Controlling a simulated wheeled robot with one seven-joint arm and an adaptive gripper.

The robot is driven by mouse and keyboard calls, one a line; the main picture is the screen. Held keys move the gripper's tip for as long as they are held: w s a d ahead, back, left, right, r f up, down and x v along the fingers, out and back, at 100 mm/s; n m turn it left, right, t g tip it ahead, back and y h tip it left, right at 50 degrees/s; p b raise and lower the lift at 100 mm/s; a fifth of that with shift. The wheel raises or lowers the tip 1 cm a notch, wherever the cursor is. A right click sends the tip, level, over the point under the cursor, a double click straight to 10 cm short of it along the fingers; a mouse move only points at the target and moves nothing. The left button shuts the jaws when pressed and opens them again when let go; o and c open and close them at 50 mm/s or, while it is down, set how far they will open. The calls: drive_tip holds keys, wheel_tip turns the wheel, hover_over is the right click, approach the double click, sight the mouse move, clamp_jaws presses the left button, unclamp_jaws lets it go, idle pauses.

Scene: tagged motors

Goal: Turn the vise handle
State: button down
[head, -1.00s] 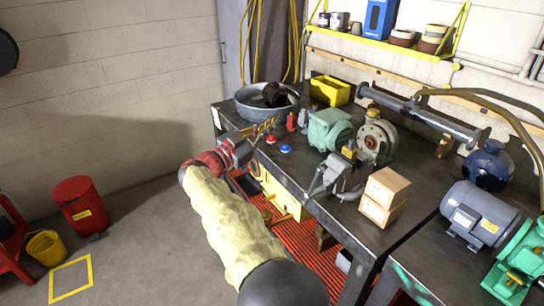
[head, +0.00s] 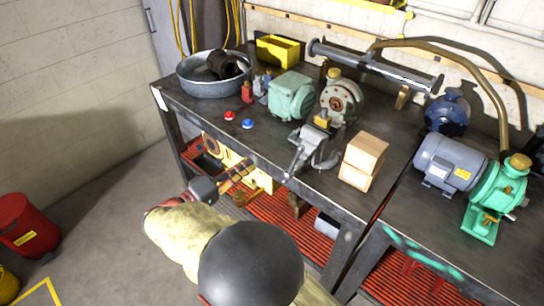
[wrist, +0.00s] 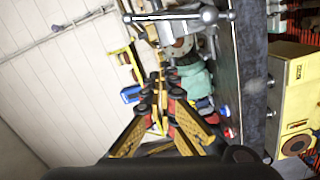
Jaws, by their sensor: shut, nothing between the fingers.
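The grey metal vise (head: 322,150) stands on the dark workbench near its front edge. Its silver handle (head: 296,160) hangs on the front side, towards me. In the wrist view the handle (wrist: 185,16) is a bar with ball ends crossing the top of the picture. My gripper (head: 248,163) is left of the vise, in front of the bench edge, apart from the handle. In the wrist view the gripper's yellow and black fingers (wrist: 161,88) are closed together and empty, with the handle beyond them.
Red (head: 229,115) and blue (head: 247,124) buttons lie left. The space before the bench edge is clear.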

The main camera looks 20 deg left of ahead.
drive_tip(key=w+d+f+b, duration=0.1)
drive_tip(key=w+d+b, duration=0.2)
drive_tip(key=w+d, duration=0.5)
idle(0.4)
